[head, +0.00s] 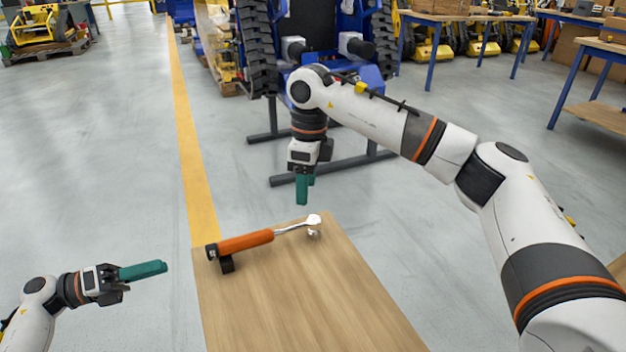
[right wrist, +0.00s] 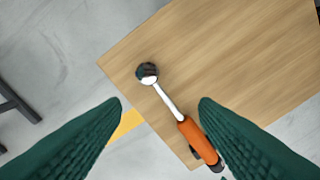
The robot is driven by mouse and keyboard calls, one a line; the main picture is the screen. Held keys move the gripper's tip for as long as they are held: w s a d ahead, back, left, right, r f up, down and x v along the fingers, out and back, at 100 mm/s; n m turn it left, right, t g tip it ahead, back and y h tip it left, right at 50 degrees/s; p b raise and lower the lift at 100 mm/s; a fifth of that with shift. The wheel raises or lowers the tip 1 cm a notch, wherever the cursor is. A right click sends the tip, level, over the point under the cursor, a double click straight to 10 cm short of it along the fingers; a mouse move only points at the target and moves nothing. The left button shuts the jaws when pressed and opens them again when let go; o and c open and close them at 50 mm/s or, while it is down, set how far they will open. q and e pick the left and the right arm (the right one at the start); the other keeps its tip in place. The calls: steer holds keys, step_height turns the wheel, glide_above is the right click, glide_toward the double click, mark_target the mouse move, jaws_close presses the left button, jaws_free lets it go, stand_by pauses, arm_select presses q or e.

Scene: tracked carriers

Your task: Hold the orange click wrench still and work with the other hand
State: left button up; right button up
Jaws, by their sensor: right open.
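The orange click wrench (head: 246,242) lies near the far end of a wooden table top in the head view. Its orange handle points left and its silver ratchet head is at the right. My right gripper (head: 305,188) points down above and beyond the table's far edge, open and empty, apart from the wrench. My left gripper (head: 145,270) is left of the table, pointing right, its fingers seeming close together.
The wooden table top (head: 300,300) is bare in front of the wrench. A blue machine with large black tyres (head: 258,45) stands behind on dark floor legs. Workbenches (head: 465,20) stand at the back right. Grey floor lies free around the table, crossed by a yellow line (head: 190,150).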

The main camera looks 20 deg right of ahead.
mark_target(313, 218)
steer(key=shift+w+d+f+h, duration=0.15)
steer(key=shift+d+f+h, duration=0.05)
steer(key=shift+d, duration=0.25)
steer(key=shift+w+d+f+h, duration=0.1)
steer(key=shift+d+f+h, duration=0.1)
steer(key=shift+d, duration=0.2)
step_height(313, 218, down, 12)
steer(key=shift+r, duration=0.2)
arm_select(q)
steer(key=shift+o, duration=0.2)
arm_select(e)
jaws_close()
arm_select(q)
steer(key=s+d+r+m+t+y, duration=0.35)
steer(key=d+r+m+y, duration=0.35)
steer(key=m+y, duration=0.45)
steer(key=shift+m+t+h, duration=0.25)
steer(key=shift+m+h, duration=0.1)
steer(key=shift+w+x, duration=0.15)
steer(key=shift+x, duration=1.6)
steer(key=shift+w+x, duration=0.15)
steer(key=shift+x, duration=1.55)
